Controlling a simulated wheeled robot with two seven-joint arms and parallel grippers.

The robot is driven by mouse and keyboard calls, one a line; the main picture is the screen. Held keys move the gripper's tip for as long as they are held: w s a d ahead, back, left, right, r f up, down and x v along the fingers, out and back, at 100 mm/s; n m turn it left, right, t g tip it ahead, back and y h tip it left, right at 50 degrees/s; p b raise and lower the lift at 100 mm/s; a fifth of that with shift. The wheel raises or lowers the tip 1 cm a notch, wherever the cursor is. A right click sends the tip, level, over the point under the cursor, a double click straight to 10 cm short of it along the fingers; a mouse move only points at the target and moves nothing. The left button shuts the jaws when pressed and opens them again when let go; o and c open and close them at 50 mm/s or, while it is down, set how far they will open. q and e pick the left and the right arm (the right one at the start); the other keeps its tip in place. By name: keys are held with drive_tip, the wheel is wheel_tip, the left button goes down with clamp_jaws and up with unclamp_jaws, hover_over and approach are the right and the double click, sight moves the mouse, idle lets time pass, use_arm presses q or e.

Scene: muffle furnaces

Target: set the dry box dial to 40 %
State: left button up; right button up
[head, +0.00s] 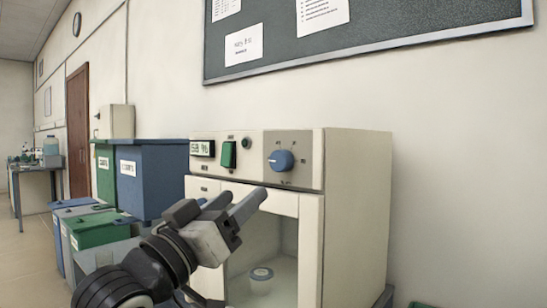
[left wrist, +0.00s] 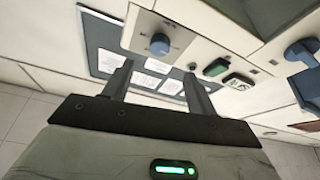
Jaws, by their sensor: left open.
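The dry box (head: 357,215) is a cream cabinet against the wall. Its top panel has a lit display (head: 202,148) that seems to read 58 %, a green switch (head: 229,154) and a round blue dial (head: 281,160) on a grey plate. My left gripper (head: 246,200) is open and empty, in front of the box, below and left of the dial, apart from it. In the left wrist view the dial (left wrist: 160,44) shows beyond and between the open fingertips (left wrist: 158,70). The dial's exact setting is too small to read. My right gripper is not in view.
A small lidded white jar (head: 261,275) stands inside the box's lower chamber. Blue and green bins (head: 150,180) stand to the left. A notice board (head: 370,45) hangs above. A blue handle-like part (left wrist: 303,54) shows at the left wrist view's right edge.

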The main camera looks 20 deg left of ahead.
sight(278, 166)
use_arm(q)
drive_tip(key=p+x, duration=0.1)
drive_tip(key=x, duration=0.9)
drive_tip(key=shift+w+d, duration=0.1)
drive_tip(key=shift+w, duration=0.2)
drive_tip(key=c, duration=1)
